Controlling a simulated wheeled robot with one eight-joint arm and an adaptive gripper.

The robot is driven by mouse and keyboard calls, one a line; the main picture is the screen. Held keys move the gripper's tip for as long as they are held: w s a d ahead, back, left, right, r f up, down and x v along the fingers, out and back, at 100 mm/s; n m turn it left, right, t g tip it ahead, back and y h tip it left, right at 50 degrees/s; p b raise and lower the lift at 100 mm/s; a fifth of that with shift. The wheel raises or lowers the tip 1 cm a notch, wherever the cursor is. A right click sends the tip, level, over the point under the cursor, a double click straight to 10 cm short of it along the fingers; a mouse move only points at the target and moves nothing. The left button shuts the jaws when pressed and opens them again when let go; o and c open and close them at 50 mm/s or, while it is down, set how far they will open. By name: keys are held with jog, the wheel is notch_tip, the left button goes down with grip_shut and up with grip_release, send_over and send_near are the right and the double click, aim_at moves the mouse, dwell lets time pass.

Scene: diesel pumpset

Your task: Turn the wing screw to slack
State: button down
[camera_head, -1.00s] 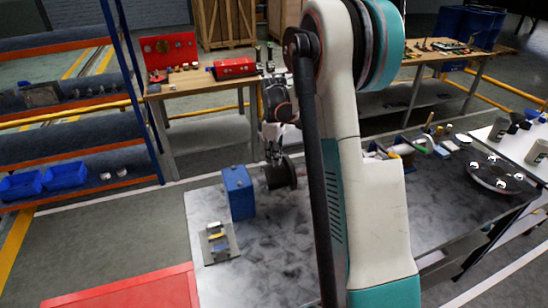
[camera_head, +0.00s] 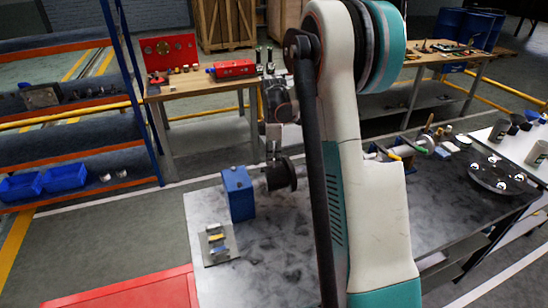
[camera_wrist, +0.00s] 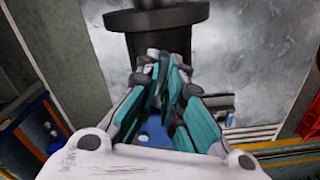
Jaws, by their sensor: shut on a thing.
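My gripper (camera_wrist: 167,62) is shut, its teal fingers closed together with grey tips at the top in the wrist view. The wing screw is hidden between and behind the fingertips. In the head view my gripper (camera_head: 272,157) points down beside a dark round flanged part (camera_head: 281,175), just right of a blue block (camera_head: 238,194). The dark flanged part (camera_wrist: 157,20) also shows in the wrist view, right behind the fingertips. Some blue (camera_wrist: 154,132) shows between the fingers lower down.
A black round disc (camera_head: 500,174) and small tools lie on the right side. A red surface (camera_head: 125,290) is at the lower left. My arm covers the bench's middle.

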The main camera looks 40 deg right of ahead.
aim_at(274, 159)
jog(key=shift+w, duration=0.1)
jog(key=c, duration=1.7)
grip_release()
notch_tip(274, 159, up, 12)
